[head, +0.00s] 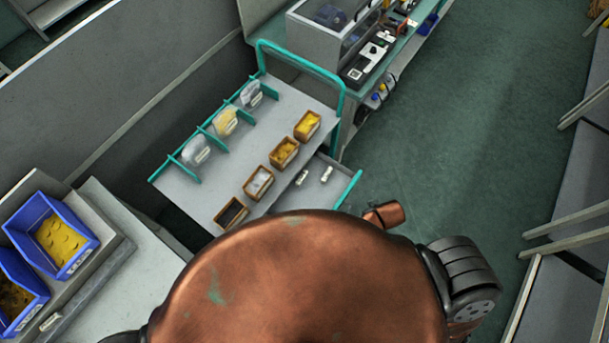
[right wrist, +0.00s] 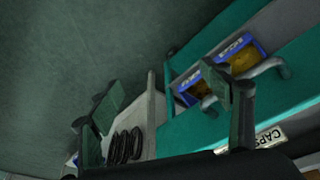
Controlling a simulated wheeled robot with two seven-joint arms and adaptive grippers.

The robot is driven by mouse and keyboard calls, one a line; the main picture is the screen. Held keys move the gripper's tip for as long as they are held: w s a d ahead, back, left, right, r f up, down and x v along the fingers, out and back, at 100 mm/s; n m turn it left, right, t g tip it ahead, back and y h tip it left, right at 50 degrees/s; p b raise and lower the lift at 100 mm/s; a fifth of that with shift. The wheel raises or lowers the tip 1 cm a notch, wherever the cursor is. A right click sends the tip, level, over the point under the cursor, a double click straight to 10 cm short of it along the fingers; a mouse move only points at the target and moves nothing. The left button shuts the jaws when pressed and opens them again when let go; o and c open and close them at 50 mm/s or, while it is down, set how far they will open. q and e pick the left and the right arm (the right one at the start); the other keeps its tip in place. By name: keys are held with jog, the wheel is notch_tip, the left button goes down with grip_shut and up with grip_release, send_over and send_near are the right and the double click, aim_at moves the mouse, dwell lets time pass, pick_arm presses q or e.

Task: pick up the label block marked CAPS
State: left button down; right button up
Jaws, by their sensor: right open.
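The label block marked CAPS (right wrist: 270,137) shows in the right wrist view at lower right, a small white block with dark letters along a teal surface. My right gripper (right wrist: 165,97) is open, its two dark fingers spread wide with nothing held between them. In the head view, small pale blocks (head: 301,178) lie on the cart's lower shelf, too small to read. Neither gripper shows in the head view.
In the right wrist view are blue bins (right wrist: 262,52), a grey pipe-like bar (right wrist: 262,67) and black rings (right wrist: 125,147). In the head view a teal-railed cart (head: 222,170) carries small boxes (head: 284,153) and bags. Blue bins (head: 80,218) stand at left. The green floor at right is clear.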

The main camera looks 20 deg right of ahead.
jog(key=w+a+r+n+t+y+p, duration=0.1)
jog(key=w+a+r+p, duration=0.15)
jog(key=r, duration=0.45)
jog(key=w+a+r+n+t+p, duration=0.1)
jog(key=w+a+r, duration=0.2)
jog(key=r, duration=0.4)
jog(key=n+y, duration=0.3)
jog(key=n, duration=0.2)
send_near(303, 177)
jog(key=f, duration=0.1)
jog(key=shift+w+d+f, duration=0.1)
jog(key=shift+w+f, duration=0.6)
jog(key=shift+f, duration=0.2)
jog(key=x, duration=0.3)
jog(key=a+x, duration=0.1)
jog(key=x, duration=0.2)
jog(key=shift+a, duration=0.2)
jog(key=c, duration=1)
